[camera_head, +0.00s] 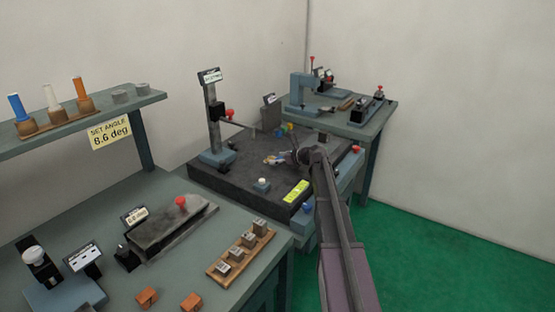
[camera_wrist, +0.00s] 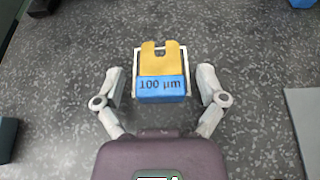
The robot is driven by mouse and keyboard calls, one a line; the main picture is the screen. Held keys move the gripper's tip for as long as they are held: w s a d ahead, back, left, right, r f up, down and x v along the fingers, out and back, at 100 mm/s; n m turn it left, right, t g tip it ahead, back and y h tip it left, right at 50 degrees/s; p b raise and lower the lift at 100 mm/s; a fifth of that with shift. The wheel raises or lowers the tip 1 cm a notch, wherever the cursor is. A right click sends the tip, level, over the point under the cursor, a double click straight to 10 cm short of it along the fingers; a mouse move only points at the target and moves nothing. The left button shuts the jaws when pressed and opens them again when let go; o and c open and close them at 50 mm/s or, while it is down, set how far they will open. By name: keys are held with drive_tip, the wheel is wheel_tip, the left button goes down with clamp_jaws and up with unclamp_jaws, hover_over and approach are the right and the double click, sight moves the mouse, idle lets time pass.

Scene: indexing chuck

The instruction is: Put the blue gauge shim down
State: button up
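The blue gauge shim (camera_wrist: 160,89) has a blue block marked "100 µm" with a notched yellow plate (camera_wrist: 161,57) at its far side. In the wrist view it lies on the dark speckled surface plate (camera_wrist: 60,70), within a thin white outline or frame. My gripper (camera_wrist: 161,85) is open, one finger on each side of the shim with a visible gap to both. In the head view, my gripper (camera_head: 277,160) is low over the dark plate and the shim is too small to make out clearly.
A gauge stand (camera_head: 213,120) with a red knob rises at the plate's back left. A small white-topped button (camera_head: 262,185) and a yellow-green label (camera_head: 296,191) are at the front. A grey piece (camera_wrist: 306,115) lies right in the wrist view. Plate around the shim is clear.

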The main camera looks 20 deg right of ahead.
drive_tip(key=shift+r, duration=0.1)
idle(0.3)
drive_tip(key=shift+s+d+r, duration=0.1)
drive_tip(key=shift+s+r, duration=0.05)
drive_tip(key=p+v, duration=0.4)
drive_tip(key=v, duration=0.7)
drive_tip(key=shift+s+d+r+p, duration=0.15)
drive_tip(key=shift+s+d+p, duration=0.05)
drive_tip(key=shift+p, duration=0.2)
